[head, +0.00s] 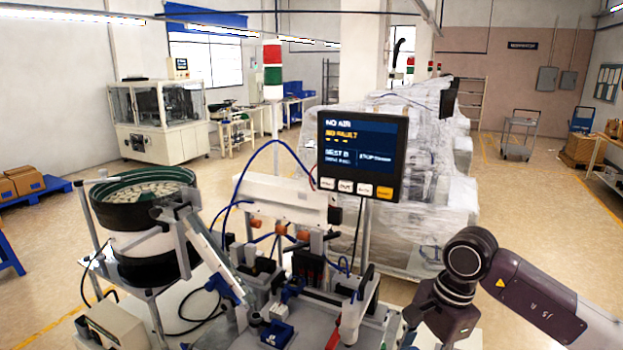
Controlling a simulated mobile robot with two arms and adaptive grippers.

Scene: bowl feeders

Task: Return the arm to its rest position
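My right arm (535,300) comes in from the lower right. It bends at a dark wrist joint (466,262) and runs down to the bottom edge, to the right of the feeder station. My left arm and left gripper are not in the picture.
A bowl feeder (118,215) full of small parts stands at left, with a chute (205,262) sloping to the station. A display screen (361,155) reads "NO AIR". Wrapped machinery (430,190) stands behind. Open floor (550,225) lies at right beyond my arm.

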